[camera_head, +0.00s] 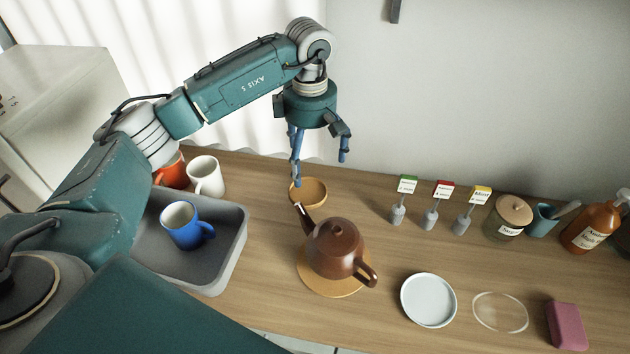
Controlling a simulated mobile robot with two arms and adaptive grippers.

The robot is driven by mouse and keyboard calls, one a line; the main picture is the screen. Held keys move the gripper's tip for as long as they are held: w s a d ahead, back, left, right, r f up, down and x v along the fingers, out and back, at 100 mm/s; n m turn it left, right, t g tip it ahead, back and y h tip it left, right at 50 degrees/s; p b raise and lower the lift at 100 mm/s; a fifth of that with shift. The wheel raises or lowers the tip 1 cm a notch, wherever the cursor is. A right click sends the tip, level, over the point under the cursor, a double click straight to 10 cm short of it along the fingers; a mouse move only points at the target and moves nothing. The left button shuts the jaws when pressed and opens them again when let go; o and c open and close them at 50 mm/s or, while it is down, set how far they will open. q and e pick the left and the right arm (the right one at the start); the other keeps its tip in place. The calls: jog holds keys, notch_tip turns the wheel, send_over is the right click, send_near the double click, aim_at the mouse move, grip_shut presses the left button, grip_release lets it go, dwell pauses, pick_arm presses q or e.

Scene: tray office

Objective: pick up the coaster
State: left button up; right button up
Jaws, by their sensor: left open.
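Several flat round things could be the coaster, and I cannot tell for certain which it is. A clear, thin disc (500,312) lies flat at the front right of the wooden counter. A round tan wooden board (318,284) lies under the brown teapot (335,248), which hides most of it. A small tan round dish (312,192) sits behind the teapot. My left gripper (321,168) is open and empty above the counter, near the dish. One finger overlaps the dish in the picture; I cannot tell whether they touch. My right gripper is not in view.
A grey tray (231,257) at the left holds a blue mug (181,226); white and orange mugs stand behind. A pale plate (428,301) and pink block (566,325) lie at the front right. Labelled tags, a jar (508,217) and bottles line the back right.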

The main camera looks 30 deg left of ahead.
aim_at(310, 194)
pick_arm(q)
jog(key=f, duration=0.3)
jog(key=shift+s+f+p, duration=0.3)
jog(key=shift+s+p, duration=0.05)
jog(key=shift+p, duration=0.05)
jog(key=shift+f, duration=0.25)
notch_tip(310, 194, down, 4)
jog(key=shift+a+f+p, duration=0.1)
jog(key=shift+f+p, duration=0.05)
jog(key=shift+p, duration=1.1)
jog(key=shift+f, duration=0.35)
jog(key=shift+w+f, duration=0.1)
jog(key=shift+f, duration=0.1)
jog(key=c, duration=1.4)
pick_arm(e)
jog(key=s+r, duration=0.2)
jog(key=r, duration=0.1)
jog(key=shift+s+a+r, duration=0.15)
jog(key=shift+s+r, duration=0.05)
